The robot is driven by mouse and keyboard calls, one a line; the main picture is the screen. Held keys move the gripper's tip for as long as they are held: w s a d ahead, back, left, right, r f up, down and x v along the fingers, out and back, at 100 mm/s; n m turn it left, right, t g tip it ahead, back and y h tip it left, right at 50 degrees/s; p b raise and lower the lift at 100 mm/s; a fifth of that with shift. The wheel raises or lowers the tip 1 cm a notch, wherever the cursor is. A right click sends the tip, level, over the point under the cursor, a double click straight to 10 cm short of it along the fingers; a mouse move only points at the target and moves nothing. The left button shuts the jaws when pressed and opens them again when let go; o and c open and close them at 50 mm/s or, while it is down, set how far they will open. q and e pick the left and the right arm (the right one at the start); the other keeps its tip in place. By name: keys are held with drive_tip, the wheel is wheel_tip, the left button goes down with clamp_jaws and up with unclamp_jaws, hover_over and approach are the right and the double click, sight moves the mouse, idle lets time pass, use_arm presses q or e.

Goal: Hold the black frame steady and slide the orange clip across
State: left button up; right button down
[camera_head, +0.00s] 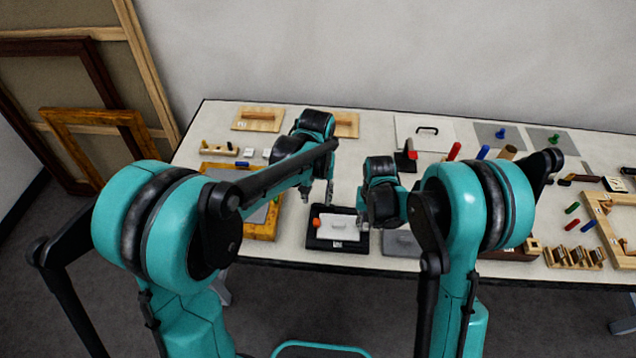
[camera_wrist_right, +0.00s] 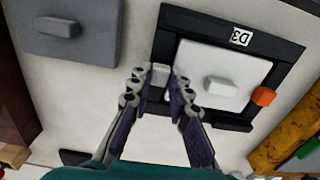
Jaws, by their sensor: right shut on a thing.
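The black frame (camera_head: 312,240) lies flat on the table with a white panel (camera_head: 337,226) and its raised white handle inside it. The frame also shows in the right wrist view (camera_wrist_right: 285,47). The orange clip (camera_head: 317,224) sits at the frame's left side, on the far side from my right gripper in the wrist view (camera_wrist_right: 264,96). My right gripper (camera_head: 371,225) is shut on a small grey block (camera_wrist_right: 160,74) at the frame's right edge. My left gripper (camera_head: 317,199) is open and empty, above and just behind the frame's left part, apart from the clip.
A gilt frame with a grey panel (camera_head: 262,217) lies just left of the black frame. A grey plate with a block (camera_head: 400,243) lies close on the right, partly hidden by my right arm. Wooden boards, coloured pegs and wooden racks (camera_head: 573,257) fill the table's back and right.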

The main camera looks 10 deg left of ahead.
drive_tip(key=c, duration=1.3)
unclamp_jaws()
drive_tip(key=shift+c, duration=0.2)
wheel_tip(320, 180, up, 11)
use_arm(q)
drive_tip(key=s+a+t+b, duration=0.7)
drive_tip(key=s+a+b, duration=0.2)
drive_tip(key=s, duration=0.6)
drive_tip(key=a, duration=0.2)
drive_tip(key=shift+s+a+f, duration=0.15)
drive_tip(key=shift+s+a, duration=0.15)
drive_tip(key=shift+a, duration=0.1)
use_arm(e)
drive_tip(key=s+d+t, duration=0.3)
drive_tip(key=s+d, duration=0.1)
drive_tip(key=s, duration=0.3)
drive_tip(key=s+d+t, duration=0.4)
drive_tip(key=s+d, duration=0.1)
drive_tip(key=s, duration=0.3)
drive_tip(key=shift+s+r, duration=0.3)
drive_tip(key=shift+r, duration=0.15)
